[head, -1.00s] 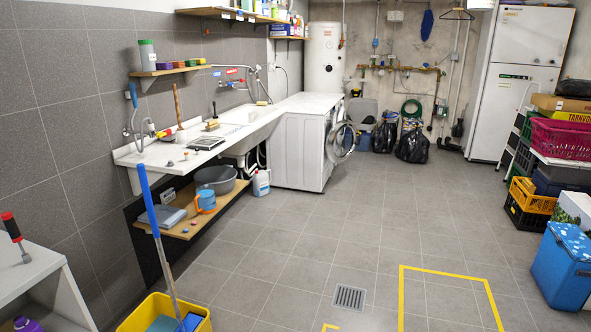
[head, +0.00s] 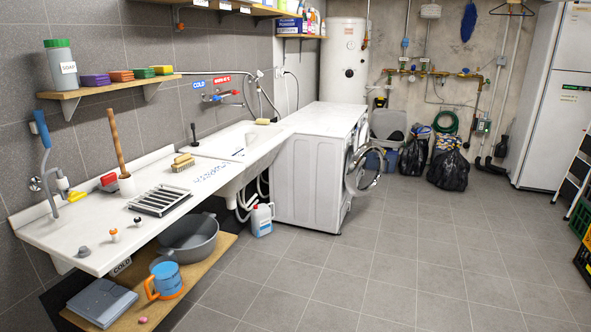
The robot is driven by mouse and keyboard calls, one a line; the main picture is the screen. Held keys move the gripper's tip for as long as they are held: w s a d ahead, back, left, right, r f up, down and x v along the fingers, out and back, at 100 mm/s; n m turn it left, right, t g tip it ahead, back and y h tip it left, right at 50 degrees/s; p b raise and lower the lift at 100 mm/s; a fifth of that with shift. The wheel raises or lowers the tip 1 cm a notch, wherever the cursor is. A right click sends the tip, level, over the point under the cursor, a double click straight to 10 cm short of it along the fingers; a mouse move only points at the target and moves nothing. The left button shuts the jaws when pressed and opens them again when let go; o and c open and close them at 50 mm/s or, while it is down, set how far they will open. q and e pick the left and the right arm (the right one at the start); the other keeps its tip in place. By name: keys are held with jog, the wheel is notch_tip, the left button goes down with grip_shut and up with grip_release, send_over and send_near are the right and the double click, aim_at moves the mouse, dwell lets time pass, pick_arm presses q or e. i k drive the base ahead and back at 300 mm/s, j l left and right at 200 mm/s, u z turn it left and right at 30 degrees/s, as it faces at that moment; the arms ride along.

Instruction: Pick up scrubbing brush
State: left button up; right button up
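A scrubbing brush (head: 183,163) with a wooden-coloured back and pale bristles lies on the white sink counter (head: 95,238). It sits behind the dark drain rack (head: 160,200) and in front of the sink basin. A smaller yellowish block (head: 262,121) lies at the far rim of the sink; I cannot tell whether it is a brush or a sponge. Neither of my grippers shows in the head view.
A plunger (head: 117,155) with a wooden handle stands left of the brush. A lower shelf holds a grey basin (head: 188,243) and a blue jug (head: 166,279).

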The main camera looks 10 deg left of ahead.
aim_at(182, 163)
jog(key=i+l+u, duration=0.15)
jog(key=i+u, duration=0.35)
jog(key=i+l+u, duration=0.5)
jog(key=i, duration=0.2)
jog(key=i+l+u, duration=0.5)
